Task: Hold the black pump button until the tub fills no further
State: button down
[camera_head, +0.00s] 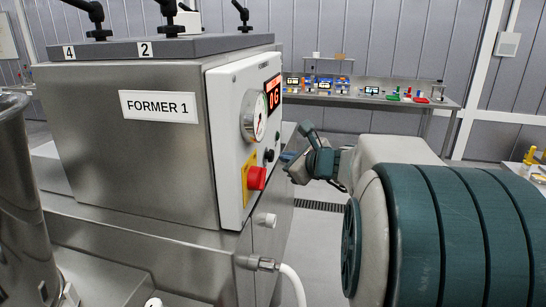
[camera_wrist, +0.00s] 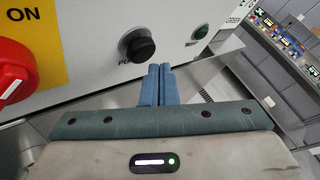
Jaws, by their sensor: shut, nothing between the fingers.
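The black pump button (camera_wrist: 138,46) sticks out of the white panel in the wrist view, its label partly hidden. It also shows in the head view (camera_head: 269,155) as a small dark knob right of the red knob. My gripper (camera_wrist: 160,67) has its two blue fingers shut together and empty. Its tips are just below and right of the button in the wrist view, not over its face. In the head view my gripper (camera_head: 286,157) is in front of the panel, right of the button. I cannot identify the tub for certain.
A red knob (camera_head: 257,178) on a yellow plate sits beside the button. A gauge (camera_head: 253,115) and red display (camera_head: 273,92) are above. A green lamp (camera_wrist: 201,32) is right of the button. A steel vessel (camera_head: 22,200) stands at left.

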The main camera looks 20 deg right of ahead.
jog(key=s+d, duration=0.1)
jog(key=d, duration=0.1)
jog(key=s+d, duration=0.2)
jog(key=shift+d, duration=0.1)
dwell(0.4)
jog(key=shift+w, duration=0.1)
